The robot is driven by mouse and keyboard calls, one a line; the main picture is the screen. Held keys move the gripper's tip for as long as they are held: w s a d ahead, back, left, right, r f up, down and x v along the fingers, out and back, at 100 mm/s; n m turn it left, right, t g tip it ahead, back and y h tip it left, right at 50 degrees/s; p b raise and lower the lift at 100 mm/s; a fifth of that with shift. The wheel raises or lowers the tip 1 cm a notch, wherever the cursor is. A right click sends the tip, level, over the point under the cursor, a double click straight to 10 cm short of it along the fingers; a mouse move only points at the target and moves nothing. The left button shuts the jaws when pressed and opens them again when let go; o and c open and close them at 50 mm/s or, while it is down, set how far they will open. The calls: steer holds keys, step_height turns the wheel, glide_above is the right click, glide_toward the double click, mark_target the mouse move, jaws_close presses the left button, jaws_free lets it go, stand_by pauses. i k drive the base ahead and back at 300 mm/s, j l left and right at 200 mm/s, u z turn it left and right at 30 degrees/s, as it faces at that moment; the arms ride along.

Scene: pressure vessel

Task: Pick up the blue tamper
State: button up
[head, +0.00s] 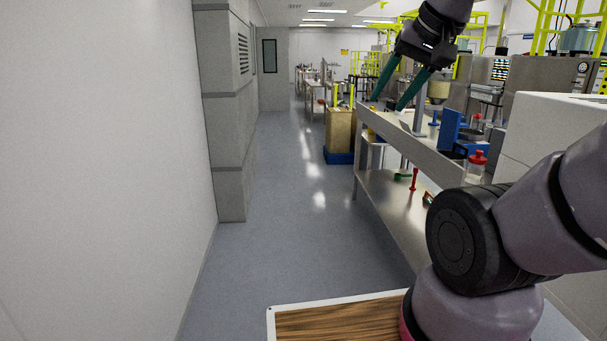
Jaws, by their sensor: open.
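A small blue upright piece (434,119), which looks like the blue tamper, stands on the top of the metal bench (395,125) at the right. It is small and partly hidden, so its shape is hard to make out. My gripper (388,103) is open, with its two green fingers apart and pointing down and left. In the picture it is up and left of the blue piece, over the bench's far end. Nothing shows between the fingers.
A blue stand (450,128) and a red-capped bottle (475,167) are on the bench top. A red tamper-like piece (413,179) and a green piece (402,176) are on the lower shelf. A wooden crate (339,130) stands beyond. The aisle floor (290,220) is clear.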

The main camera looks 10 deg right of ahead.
mark_target(434, 123)
steer(key=i, duration=0.85)
steer(key=i+j+z, duration=0.1)
steer(key=i, duration=0.75)
steer(key=i+j+z, duration=0.1)
steer(key=i+z, duration=0.3)
steer(key=i+j+z, duration=0.15)
steer(key=z, duration=0.2)
steer(key=i+j+z, duration=0.6)
steer(key=z, duration=0.2)
steer(key=i+j+z, duration=0.15)
steer(key=j, duration=0.15)
steer(key=i+j+z, duration=0.2)
steer(key=j+z, duration=0.15)
steer(key=j, duration=0.25)
steer(key=i+j+z, duration=0.15)
steer(key=i+j, duration=0.15)
steer(key=j, duration=0.4)
steer(key=i+j+z, duration=0.15)
steer(key=i+j, duration=0.15)
steer(key=j, duration=0.45)
steer(key=i+j+z, duration=0.15)
steer(key=j, duration=0.65)
steer(key=i+j+z, duration=0.15)
steer(key=j, duration=0.65)
steer(key=i+j+z, duration=0.15)
steer(key=j, duration=0.7)
steer(key=i+j+z, duration=0.15)
steer(key=j, duration=0.7)
steer(key=i+j+z, duration=0.15)
steer(key=j, duration=0.7)
